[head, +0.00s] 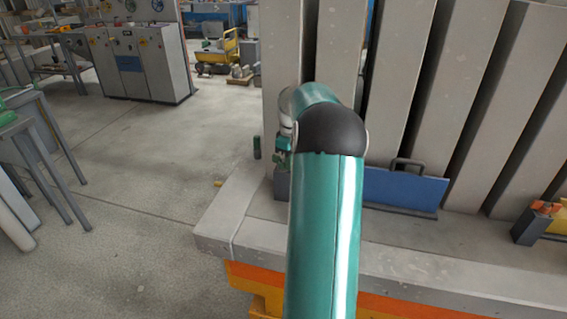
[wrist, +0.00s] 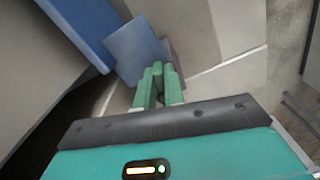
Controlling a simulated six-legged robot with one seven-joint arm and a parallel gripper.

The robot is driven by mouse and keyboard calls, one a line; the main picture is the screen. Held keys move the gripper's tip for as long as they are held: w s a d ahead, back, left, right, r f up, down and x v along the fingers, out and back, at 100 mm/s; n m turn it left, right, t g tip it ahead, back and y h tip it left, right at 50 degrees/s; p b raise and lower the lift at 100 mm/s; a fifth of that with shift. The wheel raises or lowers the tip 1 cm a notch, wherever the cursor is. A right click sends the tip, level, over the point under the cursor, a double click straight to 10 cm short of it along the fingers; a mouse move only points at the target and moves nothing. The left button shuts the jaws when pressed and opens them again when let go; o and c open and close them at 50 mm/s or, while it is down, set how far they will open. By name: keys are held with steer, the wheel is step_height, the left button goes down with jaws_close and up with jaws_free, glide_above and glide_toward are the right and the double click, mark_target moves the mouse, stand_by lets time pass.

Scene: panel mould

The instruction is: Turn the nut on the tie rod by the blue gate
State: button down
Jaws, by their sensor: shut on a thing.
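The blue gate (head: 402,189) stands upright at the foot of the grey panels, with a dark handle on top. Its blue face also shows at the upper left of the wrist view (wrist: 75,30). A smaller blue-grey block (wrist: 137,50) is just beyond my fingers. My gripper (wrist: 158,73) points at this block, its green fingers close together and shut on a small green thing between them, which I take for the nut. The nut's shape and the tie rod are mostly hidden by the fingers. In the head view my arm covers most of the gripper (head: 283,158).
Tall grey panels (head: 425,80) lean in a row behind the gate. A pale ledge (head: 385,250) runs along the front. A dark block with orange parts (head: 536,222) sits at the right.

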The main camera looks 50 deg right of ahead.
steer(key=shift+a+m, duration=0.1)
steer(key=shift+m, duration=0.2)
steer(key=m, duration=0.3)
steer(key=shift+a, duration=0.4)
steer(key=shift+w+a+m, duration=0.1)
steer(key=shift+a+m, duration=0.1)
steer(key=shift+m, duration=0.7)
steer(key=shift+w+a+m, duration=0.1)
steer(key=shift+a+m, duration=0.05)
steer(key=shift+m, duration=0.75)
steer(key=shift+w+a+r+m, duration=0.1)
steer(key=shift+w+a+m, duration=0.05)
steer(key=shift+m, duration=0.4)
steer(key=shift+w+a+m, duration=0.1)
steer(key=shift+a+m, duration=0.05)
steer(key=shift+m, duration=1.1)
